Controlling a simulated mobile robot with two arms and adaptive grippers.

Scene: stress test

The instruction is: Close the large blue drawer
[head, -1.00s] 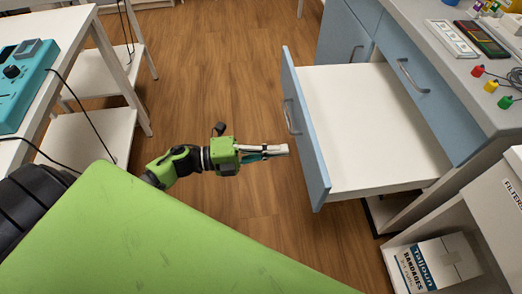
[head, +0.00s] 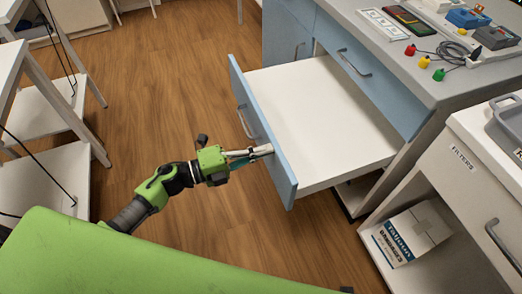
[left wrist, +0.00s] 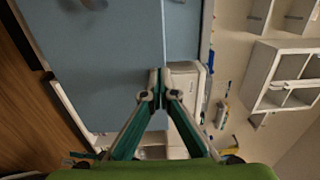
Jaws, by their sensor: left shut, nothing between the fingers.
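The large blue drawer (head: 262,130) is pulled out from the bench and shows its empty white inside. Its blue front has a metal handle (head: 245,123) on the outer face. My left gripper (head: 268,150) comes in from the left and is shut and empty. Its tips are at or very near the outer face of the drawer front, just below the handle; I cannot tell whether they touch. In the left wrist view, the shut fingertips (left wrist: 158,80) show in front of a blue panel (left wrist: 100,60). My right gripper is not in view.
A closed blue drawer (head: 375,80) is set in the bench (head: 400,75) behind. A white cabinet labelled FILTERS (head: 455,185) with a box (head: 412,233) on its shelf stands at the right. White tables (head: 40,120) stand at the left. Wood floor (head: 165,90) is clear between.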

